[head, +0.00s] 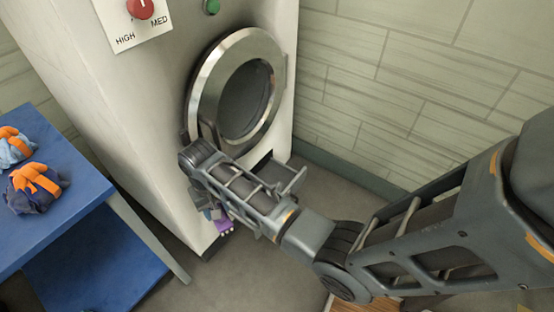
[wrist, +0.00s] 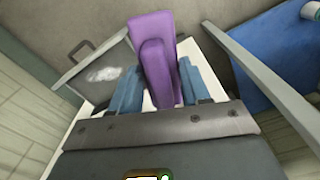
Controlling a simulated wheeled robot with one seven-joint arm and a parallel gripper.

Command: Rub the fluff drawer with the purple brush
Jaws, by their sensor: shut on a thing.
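My gripper (wrist: 153,95) is shut on the purple brush (wrist: 152,45), which stands up between the blue fingers in the wrist view. In the head view the brush (head: 224,226) shows as a small purple piece low beside the machine, with most of it hidden behind my arm. The grey fluff drawer (wrist: 80,80) is pulled out and carries a patch of white fluff (wrist: 103,74). The brush is to the right of the fluff in the wrist view; whether it touches the drawer I cannot tell. In the head view the drawer (head: 292,180) shows partly past my forearm.
The white machine (head: 130,110) has a round door (head: 205,85), a red knob (head: 140,8) and a green button (head: 211,6). A blue table (head: 60,215) at the left holds sling bags (head: 36,187). Its leg (wrist: 265,85) is near my gripper's right side. Floor (head: 250,275) is clear between them.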

